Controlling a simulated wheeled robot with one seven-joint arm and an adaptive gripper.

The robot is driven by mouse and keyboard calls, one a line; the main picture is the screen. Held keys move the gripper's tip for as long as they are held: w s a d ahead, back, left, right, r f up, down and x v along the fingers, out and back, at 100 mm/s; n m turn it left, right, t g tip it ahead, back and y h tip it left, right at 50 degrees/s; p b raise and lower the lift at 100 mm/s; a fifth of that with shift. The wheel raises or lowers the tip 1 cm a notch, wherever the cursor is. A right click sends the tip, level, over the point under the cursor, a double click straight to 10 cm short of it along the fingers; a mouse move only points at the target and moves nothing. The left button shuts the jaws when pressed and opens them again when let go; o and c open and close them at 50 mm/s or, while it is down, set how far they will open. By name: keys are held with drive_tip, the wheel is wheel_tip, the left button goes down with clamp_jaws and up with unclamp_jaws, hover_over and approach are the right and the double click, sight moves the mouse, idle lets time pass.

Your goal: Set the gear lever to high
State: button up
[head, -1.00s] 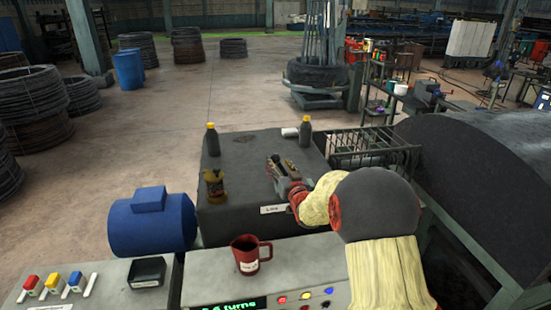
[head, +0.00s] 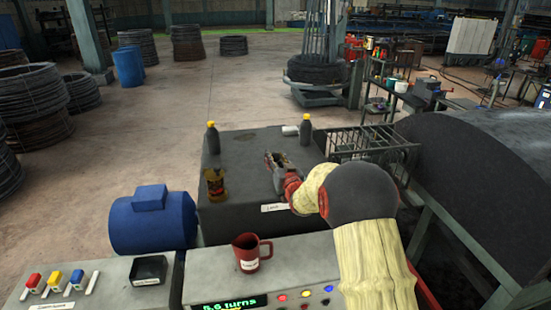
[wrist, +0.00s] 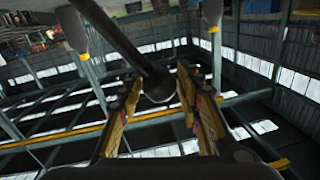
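The gear lever shows in the wrist view as a dark rod with a round knob (wrist: 159,87), entering from the top left. My gripper (wrist: 160,83) is open, with one finger on each side of the knob. A narrow gap seems to show beside it, so I cannot tell if a finger touches it. In the head view my gripper (head: 276,161) is above the dark box, just behind a white label (head: 273,207) that appears to read Low. The lever's base is hidden, and the lever cannot be made out behind my gripper and arm there.
A red mug (head: 247,253) stands on the console in front. A blue motor (head: 152,224) is left, a wire basket (head: 368,150) and large drum (head: 480,165) right.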

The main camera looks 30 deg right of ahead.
clamp_jaws()
idle(0.4)
drive_tip(key=shift+s+d+r+m+b, duration=0.15)
drive_tip(key=shift+d+r+m+b, duration=0.05)
drive_tip(key=shift+d+m+b, duration=0.2)
drive_tip(key=shift+s+d+r+m+b, duration=0.1)
drive_tip(key=shift+d+r+m+b, duration=0.15)
drive_tip(key=shift+d, duration=0.25)
drive_tip(key=s+d+m+t+b, duration=0.1)
drive_tip(key=s+d+m+b, duration=0.3)
drive_tip(key=d+m, duration=0.5)
drive_tip(key=shift+d+f+h, duration=0.4)
drive_tip(key=shift+d+f, duration=0.05)
drive_tip(key=shift+d, duration=2)
drive_tip(key=shift+o, duration=2)
unclamp_jaws()
